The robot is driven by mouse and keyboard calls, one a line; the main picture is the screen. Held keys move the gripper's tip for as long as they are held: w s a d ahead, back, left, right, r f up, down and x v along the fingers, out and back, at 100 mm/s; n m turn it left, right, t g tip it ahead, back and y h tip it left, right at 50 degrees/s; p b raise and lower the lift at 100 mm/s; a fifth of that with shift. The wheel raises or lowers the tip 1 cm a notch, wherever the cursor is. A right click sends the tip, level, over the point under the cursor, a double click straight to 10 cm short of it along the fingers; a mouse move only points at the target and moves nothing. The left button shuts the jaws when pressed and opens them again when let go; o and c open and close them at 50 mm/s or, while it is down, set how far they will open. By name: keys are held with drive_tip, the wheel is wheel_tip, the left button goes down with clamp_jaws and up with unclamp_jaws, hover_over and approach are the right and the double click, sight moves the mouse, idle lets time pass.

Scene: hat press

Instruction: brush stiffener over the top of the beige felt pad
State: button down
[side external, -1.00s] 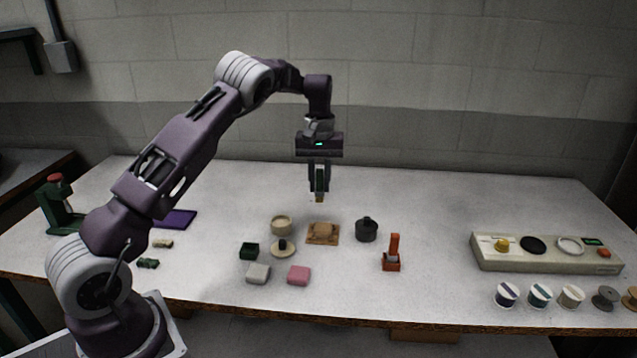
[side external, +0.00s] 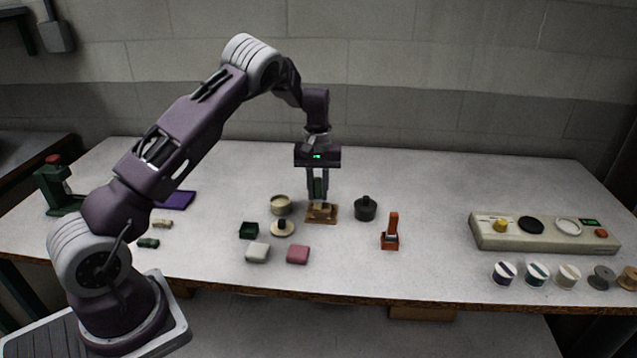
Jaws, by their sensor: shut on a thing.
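The beige felt pad (side external: 329,208) appears to be the tan piece lying on a small wooden board (side external: 312,219) near the middle of the table. My gripper (side external: 318,196) points straight down just above it. It is shut on a green-handled brush (side external: 318,187), held upright between the fingers. The brush's lower end is at the pad's top; I cannot tell whether it touches. The fingers and brush hide part of the pad's back. An open beige pot (side external: 281,205) stands just left of the board; its contents are unclear.
A dark lidded pot (side external: 365,209) stands close right of the board, with an orange tool (side external: 391,233) beyond. A round knobbed piece (side external: 283,229), green box (side external: 248,230), white block (side external: 257,253) and pink block (side external: 298,255) lie in front. A control panel (side external: 545,240) sits far right.

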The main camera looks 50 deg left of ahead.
drive_tip(key=shift+s+d, duration=0.35)
drive_tip(key=shift+w+a, duration=1.2)
drive_tip(key=shift+w+d, duration=0.8)
drive_tip(key=shift+s+d, duration=1.1)
drive_tip(key=shift+w+a, duration=1.15)
wheel_tip(320, 180, up, 8)
drive_tip(key=shift+r, duration=0.1)
